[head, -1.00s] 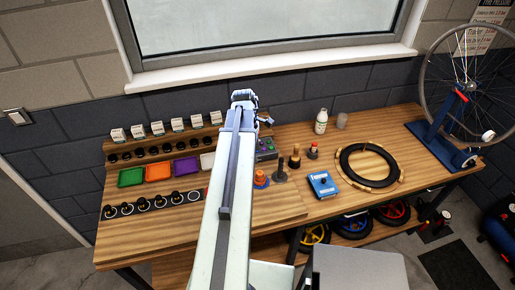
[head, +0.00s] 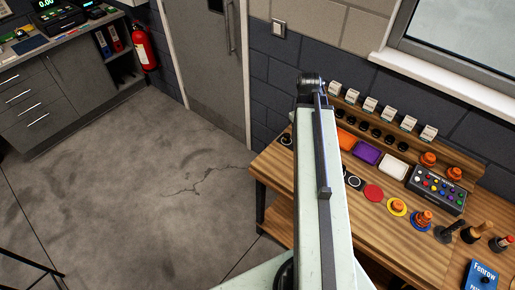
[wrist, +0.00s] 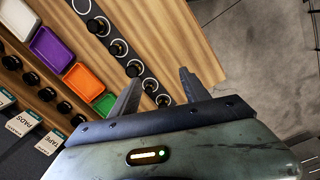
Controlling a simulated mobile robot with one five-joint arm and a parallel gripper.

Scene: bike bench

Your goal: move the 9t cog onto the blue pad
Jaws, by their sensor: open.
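A blue pad (head: 413,224) lies on the bench in the head view, with an orange knobbed piece (head: 424,216) standing on it. In the wrist view, a row of small black pieces (wrist: 117,48) stands by white-ringed black spots. Which piece is the 9t cog I cannot tell; no such label is readable. My gripper (wrist: 160,76) is open and empty, its fingers over the end of that row. The head view hides its fingertips behind my arm.
Orange (wrist: 83,83), purple (wrist: 53,50) and green trays lie behind the row, with white boxes (head: 387,113) on a raised shelf. A button box (head: 436,189) and upright tools stand to the right. Open floor (head: 170,180) lies left of the bench.

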